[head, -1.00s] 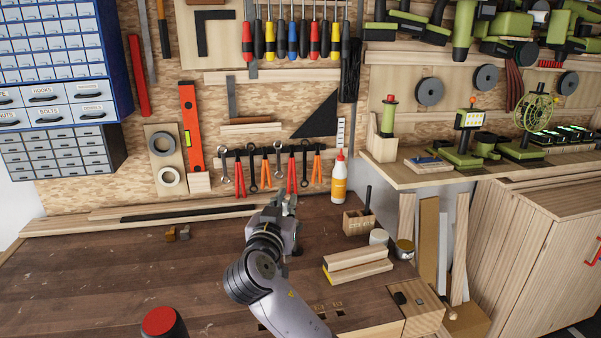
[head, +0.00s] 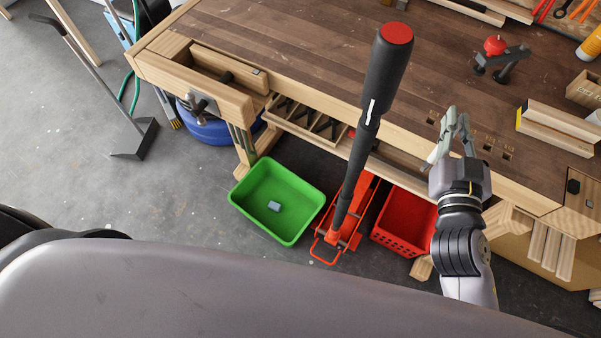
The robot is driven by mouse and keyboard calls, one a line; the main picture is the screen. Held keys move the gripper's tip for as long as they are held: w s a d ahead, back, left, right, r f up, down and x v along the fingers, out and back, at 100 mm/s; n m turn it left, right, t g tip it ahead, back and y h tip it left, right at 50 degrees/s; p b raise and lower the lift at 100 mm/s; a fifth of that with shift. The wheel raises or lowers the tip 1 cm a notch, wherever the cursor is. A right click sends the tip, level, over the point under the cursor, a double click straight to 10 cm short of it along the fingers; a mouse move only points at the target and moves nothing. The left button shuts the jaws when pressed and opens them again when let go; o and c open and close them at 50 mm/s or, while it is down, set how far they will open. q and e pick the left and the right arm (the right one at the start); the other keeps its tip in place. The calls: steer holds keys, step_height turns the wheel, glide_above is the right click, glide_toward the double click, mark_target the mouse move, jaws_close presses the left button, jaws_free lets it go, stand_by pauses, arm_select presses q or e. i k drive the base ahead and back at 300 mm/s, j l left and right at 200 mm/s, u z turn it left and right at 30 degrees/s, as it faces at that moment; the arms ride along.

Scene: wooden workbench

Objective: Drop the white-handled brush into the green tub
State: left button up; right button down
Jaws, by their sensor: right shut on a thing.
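The green tub (head: 303,218) stands open on the floor below the bench front, left of centre in the head view. A small grey-blue block (head: 274,206) lies in it. My right gripper (head: 455,128) is above the bench's front edge, to the right of and higher than the tub. It is shut on a thin, pale piece (head: 433,157), which looks like the handle of the white-handled brush. The fingers hide much of it, and I cannot make out bristles. My left gripper is not in view.
A red jack (head: 333,243) with a tall black, red-topped handle (head: 385,65) stands between the tub and my right arm. A red crate (head: 388,240) is beside it. The wooden bench (head: 300,45) has a vise at its left end.

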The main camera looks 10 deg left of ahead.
mark_target(299, 205)
steer(key=j+z, duration=0.1)
steer(key=z, duration=0.3)
steer(key=k+z, duration=0.15)
steer(key=z, duration=0.3)
steer(key=k+j+z, duration=0.1)
steer(key=z, duration=0.3)
steer(key=k+z, duration=0.1)
steer(key=z, duration=0.3)
steer(key=k+z, duration=0.1)
steer(key=z, duration=0.35)
steer(key=k+j+z, duration=0.2)
steer(key=z, duration=0.25)
steer(key=k+z, duration=0.3)
steer(key=z, duration=0.15)
steer(key=k+z, duration=0.4)
steer(key=k+j+u, duration=0.25)
steer(key=k, duration=0.2)
steer(key=u, duration=0.45)
steer(key=k+u, duration=0.1)
steer(key=u, duration=0.3)
steer(key=j+u, duration=0.15)
steer(key=u, duration=0.3)
steer(key=k+u, duration=0.1)
steer(key=u, duration=0.3)
steer(key=j+u, duration=0.15)
steer(key=u, duration=0.3)
steer(key=j+u, duration=0.1)
steer(key=u, duration=0.35)
steer(key=j+u, duration=0.1)
steer(key=u, duration=0.3)
